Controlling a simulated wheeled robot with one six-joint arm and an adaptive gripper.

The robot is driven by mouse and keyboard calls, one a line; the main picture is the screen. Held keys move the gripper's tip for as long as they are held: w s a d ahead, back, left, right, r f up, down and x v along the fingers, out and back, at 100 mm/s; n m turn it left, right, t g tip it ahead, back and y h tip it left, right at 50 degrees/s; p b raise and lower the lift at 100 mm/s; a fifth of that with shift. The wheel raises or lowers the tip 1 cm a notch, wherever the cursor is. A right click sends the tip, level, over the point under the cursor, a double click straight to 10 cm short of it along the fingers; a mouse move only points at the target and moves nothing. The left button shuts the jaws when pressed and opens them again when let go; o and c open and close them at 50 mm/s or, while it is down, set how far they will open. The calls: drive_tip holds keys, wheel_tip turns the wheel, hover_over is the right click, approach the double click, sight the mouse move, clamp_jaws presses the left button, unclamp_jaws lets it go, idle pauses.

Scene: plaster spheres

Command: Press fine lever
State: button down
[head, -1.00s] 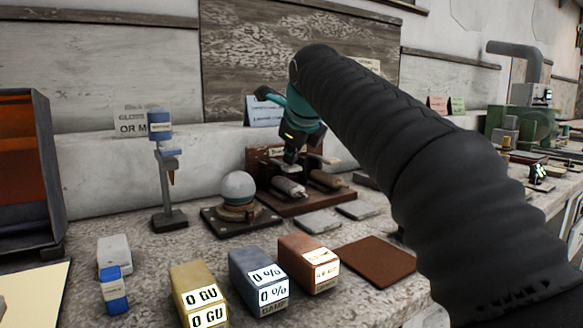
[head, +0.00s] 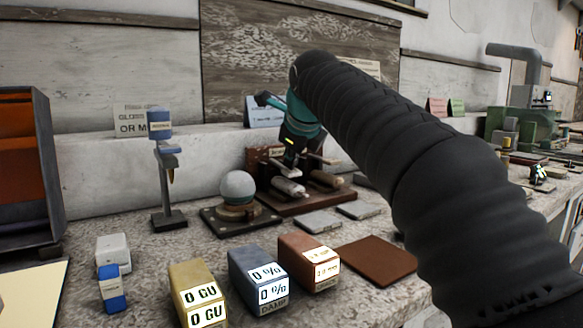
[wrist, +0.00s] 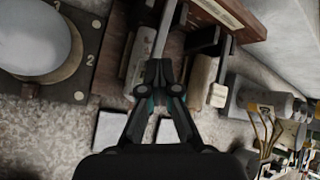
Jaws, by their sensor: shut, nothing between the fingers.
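A brown wooden lever stand (head: 345,196) with a small label on its back board stands behind the coloured boxes. Two levers with rounded grips lie on it, a pale left one (head: 290,187) and a tan right one (head: 326,179). I cannot read which is the fine lever. My gripper (head: 288,166) is shut and empty, tip down over the stand's left side. In the wrist view, my shut fingertips (wrist: 158,68) overlap a grey metal bar (wrist: 166,28), with the pale grip (wrist: 138,62) left of them and the cream right grip (wrist: 199,81) to their right. Contact cannot be told.
A white sphere (head: 238,186) sits on a dark numbered base left of the stand. A blue-headed upright instrument (head: 160,124) stands further left. Yellow (head: 198,290), blue (head: 258,278) and red-brown (head: 309,262) display boxes stand in front, beside a flat brown plate (head: 376,260).

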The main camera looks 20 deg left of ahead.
drive_tip(key=shift+f+b, duration=0.6)
drive_tip(key=shift+f, duration=0.2)
idle(0.7)
drive_tip(key=shift+r, duration=0.1)
idle(0.5)
drive_tip(key=shift+r+p, duration=1.9)
drive_tip(key=shift+p, duration=0.2)
wheel_tip(320, 180, up, 3)
drive_tip(key=p, duration=0.3)
drive_tip(key=shift+r+p, duration=0.5)
drive_tip(key=shift+r, duration=0.45)
